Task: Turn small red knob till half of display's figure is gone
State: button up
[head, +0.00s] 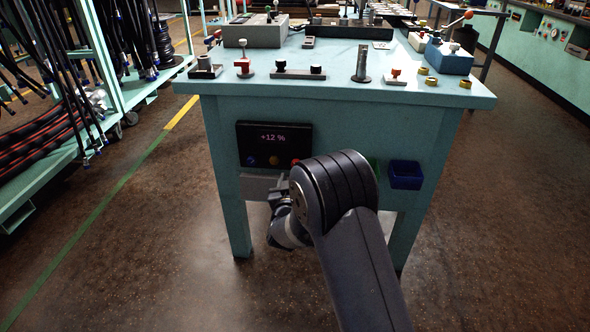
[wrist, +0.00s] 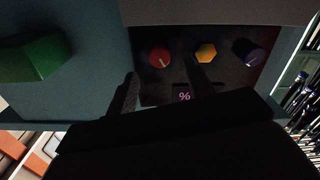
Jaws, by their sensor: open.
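The black control panel (head: 246,140) on the front of the teal bench has a display (head: 273,138) reading "+12 %". Below the figure sit a blue, a yellow and a small red knob (head: 295,161). The red knob, round with a pale pointer line, also shows in the wrist view (wrist: 160,57). My gripper (wrist: 160,72) is open, one finger on each side of the red knob's line of sight; contact is not visible. In the head view my gripper (head: 279,188) is just below the panel, partly hidden by my arm. In the wrist view only the "%" shows.
In the wrist view the yellow knob (wrist: 206,53) is close beside the right finger, with the blue knob (wrist: 249,52) farther right. A grey ledge (head: 258,187) lies under the panel.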

jog(key=shift+s+p, duration=0.3)
jog(key=shift+s, duration=2.5)
jog(key=shift+w, duration=0.1)
jog(key=w+b, duration=0.1)
jog(key=w, duration=0.9)
jog(key=shift+w+d+b, duration=0.15)
jog(key=shift+w+b, duration=0.2)
jog(key=shift+s, duration=0.15)
